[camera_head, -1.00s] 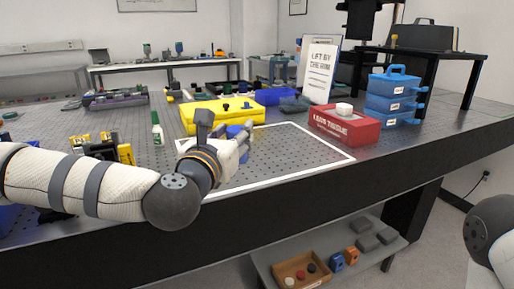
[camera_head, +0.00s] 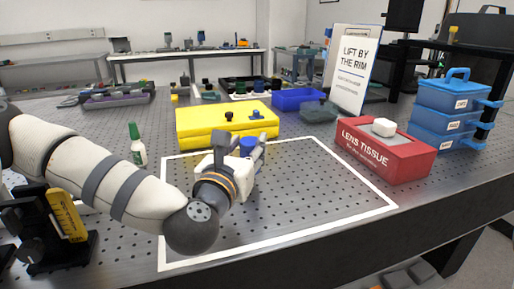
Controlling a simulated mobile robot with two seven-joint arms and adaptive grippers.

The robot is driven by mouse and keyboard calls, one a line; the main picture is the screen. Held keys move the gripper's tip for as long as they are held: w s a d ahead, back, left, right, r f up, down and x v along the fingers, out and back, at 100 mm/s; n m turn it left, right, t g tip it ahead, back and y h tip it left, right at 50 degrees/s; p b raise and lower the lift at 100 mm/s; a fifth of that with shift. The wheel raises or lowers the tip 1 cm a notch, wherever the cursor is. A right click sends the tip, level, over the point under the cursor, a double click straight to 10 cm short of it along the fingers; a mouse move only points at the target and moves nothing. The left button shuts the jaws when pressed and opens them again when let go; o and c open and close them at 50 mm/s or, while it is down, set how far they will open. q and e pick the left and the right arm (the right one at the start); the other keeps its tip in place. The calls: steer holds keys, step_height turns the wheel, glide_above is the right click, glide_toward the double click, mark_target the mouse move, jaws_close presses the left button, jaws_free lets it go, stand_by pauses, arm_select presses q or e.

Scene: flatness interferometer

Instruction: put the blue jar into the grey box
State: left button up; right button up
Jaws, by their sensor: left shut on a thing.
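My left gripper (camera_head: 247,153) is above the white-outlined area of the perforated table, just in front of the yellow case. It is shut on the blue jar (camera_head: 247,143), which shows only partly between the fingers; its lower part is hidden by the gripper. A small grey box (camera_head: 319,110) sits farther back and to the right, beside a blue bin, apart from the gripper. Its inside cannot be made out. My right gripper is not in view.
The yellow case (camera_head: 200,128) lies behind my left gripper. A red tissue box (camera_head: 385,155), blue stacked boxes (camera_head: 443,115) and a sign (camera_head: 354,68) stand to the right. The blue bin (camera_head: 297,98) is at the back. A green-capped bottle (camera_head: 138,150) stands left. The outlined area's right part is clear.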

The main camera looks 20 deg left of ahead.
arm_select(q)
steer(key=f, duration=0.3)
steer(key=shift+w+f, duration=0.1)
steer(key=shift+w, duration=0.3)
steer(key=shift+s, duration=0.35)
steer(key=shift+f, duration=0.15)
steer(key=o, duration=1.2)
steer(key=shift+w+r, duration=0.1)
steer(key=shift+r, duration=0.1)
